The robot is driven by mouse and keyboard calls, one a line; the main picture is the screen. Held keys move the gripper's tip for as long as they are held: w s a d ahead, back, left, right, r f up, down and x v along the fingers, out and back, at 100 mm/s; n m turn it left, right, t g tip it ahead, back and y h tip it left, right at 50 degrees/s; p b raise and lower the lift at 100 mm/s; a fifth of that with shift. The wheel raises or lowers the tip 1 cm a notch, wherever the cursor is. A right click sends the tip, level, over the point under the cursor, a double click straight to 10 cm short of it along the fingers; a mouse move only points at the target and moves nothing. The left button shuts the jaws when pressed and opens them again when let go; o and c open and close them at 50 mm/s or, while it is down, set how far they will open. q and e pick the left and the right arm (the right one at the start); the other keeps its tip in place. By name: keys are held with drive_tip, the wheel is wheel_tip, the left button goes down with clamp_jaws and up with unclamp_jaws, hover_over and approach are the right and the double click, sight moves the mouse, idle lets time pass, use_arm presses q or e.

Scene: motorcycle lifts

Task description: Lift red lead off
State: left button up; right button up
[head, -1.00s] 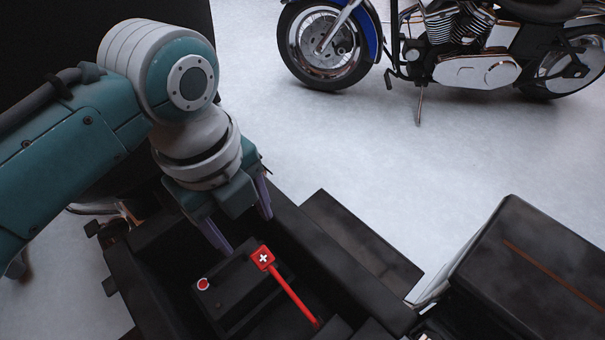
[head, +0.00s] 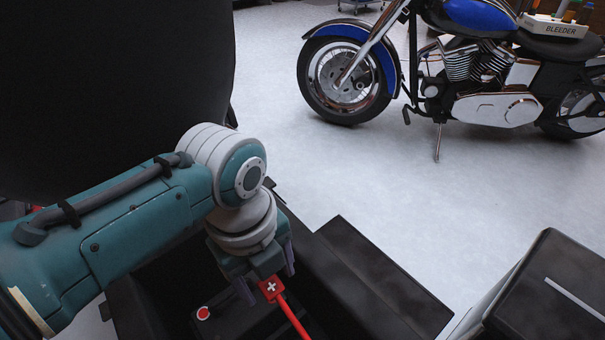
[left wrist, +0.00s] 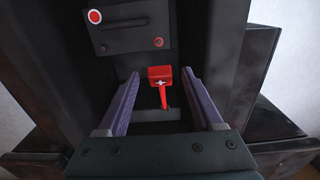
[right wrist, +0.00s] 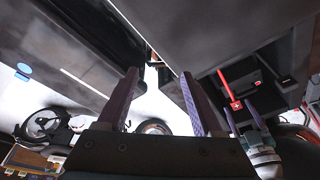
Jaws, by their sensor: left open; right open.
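The red lead (head: 289,314) has a square red end with a white cross (head: 271,288). In the left wrist view, that end (left wrist: 160,73) sits between and beyond the fingertips, with a gap on both sides. My left gripper (head: 267,277) is open above the dark bay, its fingers on either side of the red end. The black battery block (left wrist: 126,30) lies in the bay, with a white-ringed red spot and a small red spot. I cannot tell whether the lead's end touches it. My right gripper (right wrist: 157,98) is open and empty; the lead (right wrist: 227,85) shows beside it.
Dark walls (left wrist: 219,45) enclose the bay close beside the left gripper. A black box (head: 552,290) stands at the lower right. A blue motorcycle (head: 470,75) stands at the back on clear pale floor (head: 300,170).

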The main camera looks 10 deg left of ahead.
use_arm(q)
drive_tip(key=shift+c, duration=0.3)
clamp_jaws()
idle(1.0)
